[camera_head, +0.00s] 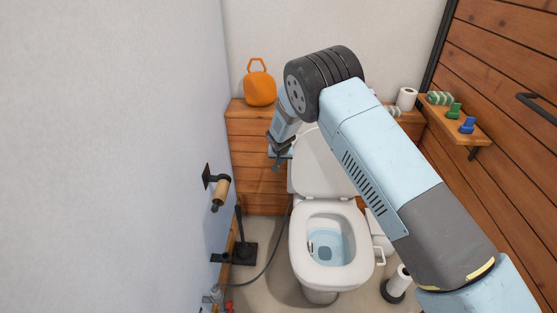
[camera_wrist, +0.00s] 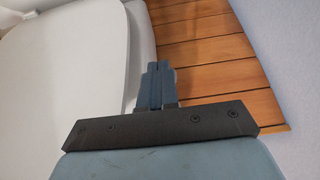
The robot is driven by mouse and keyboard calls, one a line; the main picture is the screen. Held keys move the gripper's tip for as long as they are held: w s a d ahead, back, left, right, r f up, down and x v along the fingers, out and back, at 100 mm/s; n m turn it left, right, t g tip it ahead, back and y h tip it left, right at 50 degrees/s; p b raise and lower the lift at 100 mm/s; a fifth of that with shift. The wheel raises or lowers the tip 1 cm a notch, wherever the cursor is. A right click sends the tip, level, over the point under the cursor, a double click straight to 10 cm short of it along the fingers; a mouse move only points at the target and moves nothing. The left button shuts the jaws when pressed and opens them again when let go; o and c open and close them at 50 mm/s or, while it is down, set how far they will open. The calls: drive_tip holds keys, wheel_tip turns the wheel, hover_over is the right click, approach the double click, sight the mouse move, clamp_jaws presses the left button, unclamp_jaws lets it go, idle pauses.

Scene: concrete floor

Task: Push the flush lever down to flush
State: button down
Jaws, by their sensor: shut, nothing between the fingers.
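The white toilet (camera_head: 301,262) stands in the middle of the head view, its seat down and its lid (camera_head: 316,172) raised against the tank. My gripper (camera_head: 277,166) is shut and empty at the left side of the lid and tank. In the wrist view, my gripper (camera_wrist: 157,84) has its fingers together, close beside the white edge of the toilet (camera_wrist: 70,80), with wood panelling behind. I cannot make out the flush lever in either view; my arm and gripper hide part of the tank.
A wooden panel ledge (camera_head: 250,130) behind holds an orange container (camera_head: 260,87). A roll holder (camera_head: 219,190) sticks out from the left wall. A brush in a dark stand (camera_head: 243,252) is left of the toilet. A shelf (camera_head: 460,128) is on the right.

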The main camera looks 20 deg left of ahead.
drive_tip(key=s+f+v, duration=0.1)
drive_tip(key=s+v, duration=0.1)
drive_tip(key=v, duration=1)
drive_tip(key=shift+s+d, duration=0.3)
drive_tip(key=shift+s, duration=0.15)
drive_tip(key=w+d+r+m, duration=0.2)
drive_tip(key=d+r, duration=1.4)
drive_tip(key=r, duration=0.1)
drive_tip(key=s+d+r, duration=0.3)
drive_tip(key=d+r, duration=0.3)
drive_tip(key=d, duration=0.2)
drive_tip(key=s+d+r, duration=0.2)
drive_tip(key=d+r, duration=0.5)
drive_tip(key=d, duration=0.1)
drive_tip(key=s+d+r+m, duration=0.1)
drive_tip(key=s+d+r, duration=0.3)
drive_tip(key=s+d, duration=0.3)
drive_tip(key=s+d+r, duration=0.4)
drive_tip(key=s+d, duration=0.2)
drive_tip(key=d, duration=0.1)
drive_tip(key=s+d+h, duration=0.1)
drive_tip(key=s+d, duration=0.2)
drive_tip(key=s, duration=0.5)
drive_tip(key=s+d+h, duration=0.1)
drive_tip(key=s+d, duration=0.3)
drive_tip(key=s, duration=0.5)
drive_tip(key=shift+f+m, duration=0.15)
drive_tip(key=shift+m, duration=0.15)
